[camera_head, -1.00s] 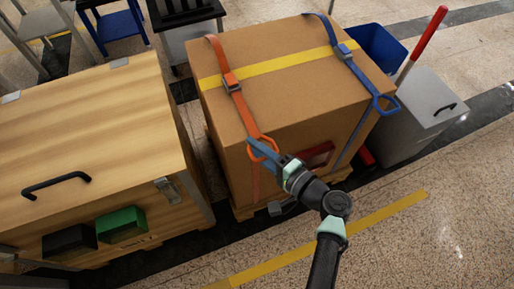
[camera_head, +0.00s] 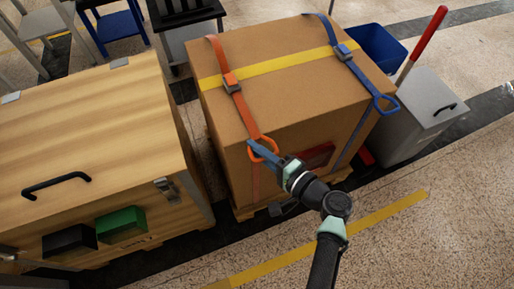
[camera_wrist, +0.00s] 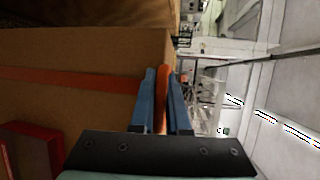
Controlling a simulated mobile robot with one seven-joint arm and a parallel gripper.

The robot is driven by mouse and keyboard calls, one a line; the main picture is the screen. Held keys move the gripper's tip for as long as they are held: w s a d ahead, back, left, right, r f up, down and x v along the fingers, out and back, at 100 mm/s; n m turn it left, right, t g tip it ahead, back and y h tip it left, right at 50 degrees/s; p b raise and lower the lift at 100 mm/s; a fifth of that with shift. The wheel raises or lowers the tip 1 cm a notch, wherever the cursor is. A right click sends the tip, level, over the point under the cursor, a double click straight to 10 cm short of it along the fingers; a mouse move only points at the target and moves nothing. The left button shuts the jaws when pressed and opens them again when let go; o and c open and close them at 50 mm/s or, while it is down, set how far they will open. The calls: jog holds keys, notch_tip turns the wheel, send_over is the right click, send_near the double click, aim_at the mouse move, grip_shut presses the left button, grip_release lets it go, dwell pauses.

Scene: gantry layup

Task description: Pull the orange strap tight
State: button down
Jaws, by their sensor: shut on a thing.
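The orange strap (camera_head: 240,104) runs over the top of a large cardboard box (camera_head: 284,88) and through a metal buckle (camera_head: 230,84). Its free end carries an orange loop handle (camera_head: 264,148) at the box's front edge. My gripper (camera_head: 260,151) is at this handle. In the wrist view its blue fingers (camera_wrist: 161,100) are shut on the orange handle (camera_wrist: 161,90), with a finger on each side of it. The strap also shows in the wrist view (camera_wrist: 70,80) along the box face. The fingers hide part of the handle.
A wooden crate (camera_head: 90,130) stands at left. A grey bin (camera_head: 415,115) and blue bin (camera_head: 378,47) stand at right. Floor in front is open.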

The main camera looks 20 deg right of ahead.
dwell(0.6)
jog(key=s+p, duration=0.2)
jog(key=s, duration=0.6)
jog(key=shift+s, duration=0.1)
jog(key=c, duration=0.9)
grip_release()
jog(key=shift+d, duration=0.1)
jog(key=p+v, duration=0.2)
jog(key=v, duration=1.1)
jog(key=shift+r, duration=0.15)
